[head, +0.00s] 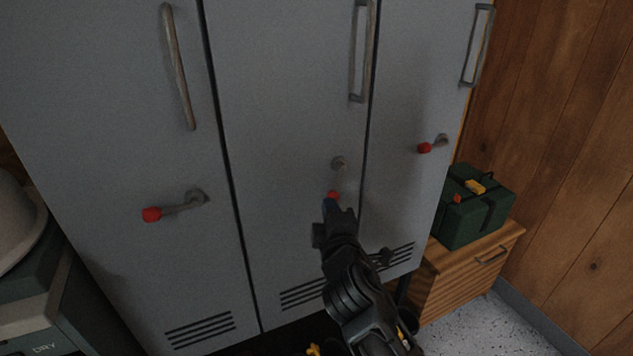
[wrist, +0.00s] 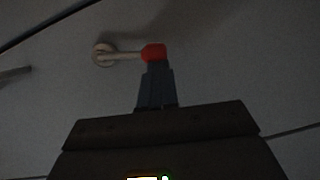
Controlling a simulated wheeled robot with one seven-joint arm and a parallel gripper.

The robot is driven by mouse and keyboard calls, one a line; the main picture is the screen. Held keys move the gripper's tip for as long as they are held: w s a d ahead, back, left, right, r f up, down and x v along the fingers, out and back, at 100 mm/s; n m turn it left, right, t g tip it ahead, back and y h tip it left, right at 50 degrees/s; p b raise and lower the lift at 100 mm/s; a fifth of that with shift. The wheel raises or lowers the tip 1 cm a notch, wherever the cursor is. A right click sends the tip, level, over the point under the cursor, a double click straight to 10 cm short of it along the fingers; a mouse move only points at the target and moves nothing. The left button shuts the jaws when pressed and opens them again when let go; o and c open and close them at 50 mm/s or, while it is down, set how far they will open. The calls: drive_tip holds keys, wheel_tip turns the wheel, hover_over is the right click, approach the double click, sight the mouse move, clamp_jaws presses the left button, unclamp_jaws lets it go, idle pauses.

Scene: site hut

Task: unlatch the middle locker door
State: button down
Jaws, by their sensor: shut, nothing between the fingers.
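The grey middle locker door (head: 290,130) stands flush between its two neighbours. Its latch lever (head: 339,172) hangs down from its pivot, with a red knob (head: 333,195) at the lower end. The levers on the left and right doors lie nearly level. My gripper (head: 331,206) is shut and empty, its fingertips right at the red knob. In the wrist view the fingertips (wrist: 156,72) meet or overlap the lower edge of the knob (wrist: 153,52); I cannot tell whether they touch it. The lever (wrist: 126,56) and its round pivot (wrist: 104,54) are in clear sight there.
The left door's lever (head: 180,208) and the right door's lever (head: 432,145) also have red knobs. A wooden cabinet (head: 465,280) bearing a green box (head: 475,208) stands at the right. Dark grey equipment (head: 50,300) stands at the lower left.

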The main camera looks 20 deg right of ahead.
drive_tip(key=shift+d+f+n+t+b, duration=0.25)
drive_tip(key=shift+d+n+b, duration=0.2)
drive_tip(key=shift+n, duration=0.3)
drive_tip(key=shift+d+f+n+t+b, duration=0.15)
drive_tip(key=shift+d+f+n+b, duration=0.15)
drive_tip(key=shift+d+n, duration=0.35)
drive_tip(key=shift+a, duration=0.1)
